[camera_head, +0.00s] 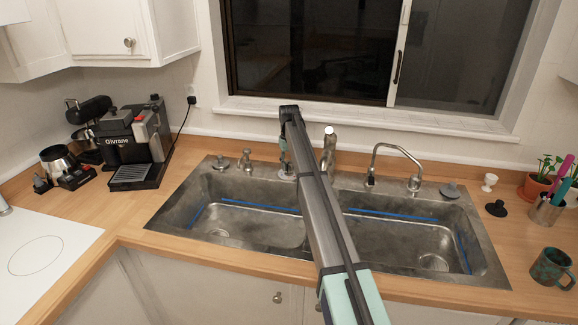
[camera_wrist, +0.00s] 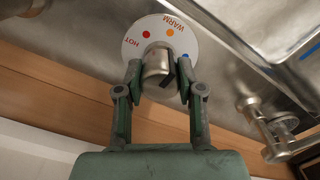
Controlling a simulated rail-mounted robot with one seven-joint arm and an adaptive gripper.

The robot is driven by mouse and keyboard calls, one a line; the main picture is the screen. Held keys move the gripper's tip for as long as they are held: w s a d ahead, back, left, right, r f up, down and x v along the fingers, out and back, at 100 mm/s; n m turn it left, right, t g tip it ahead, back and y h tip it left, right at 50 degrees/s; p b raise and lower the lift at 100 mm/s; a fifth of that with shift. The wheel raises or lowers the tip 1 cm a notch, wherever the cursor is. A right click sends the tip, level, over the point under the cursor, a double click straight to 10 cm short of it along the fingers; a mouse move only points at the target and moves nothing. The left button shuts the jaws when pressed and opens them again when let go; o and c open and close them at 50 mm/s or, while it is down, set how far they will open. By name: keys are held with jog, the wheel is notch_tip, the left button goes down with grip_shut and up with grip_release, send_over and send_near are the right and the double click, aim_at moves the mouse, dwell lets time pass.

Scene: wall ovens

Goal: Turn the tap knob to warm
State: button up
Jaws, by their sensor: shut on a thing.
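The tap knob (camera_wrist: 157,64) is a short metal cylinder on a round white dial (camera_wrist: 133,47). The dial carries the words HOT and WARM, with a red dot, an orange dot and a blue dot. My gripper (camera_wrist: 159,72) has one finger on each side of the knob and is shut on it. In the head view my arm reaches over the sink, and my gripper (camera_head: 284,150) is at the sink's back ledge, above the pale dial (camera_head: 287,175). The knob is hidden there. I cannot tell which mark the knob points to.
A steel double sink (camera_head: 170,219) is set in the wooden counter (camera_head: 80,225). A coffee machine (camera_head: 130,147) is at left; a mug (camera_head: 551,267) is at right.

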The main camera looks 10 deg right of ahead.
aim_at(289, 162)
jog(key=shift+n, duration=1.2)
jog(key=o, duration=1.1)
jog(key=shift+o, duration=0.2)
notch_tip(289, 162, up, 12)
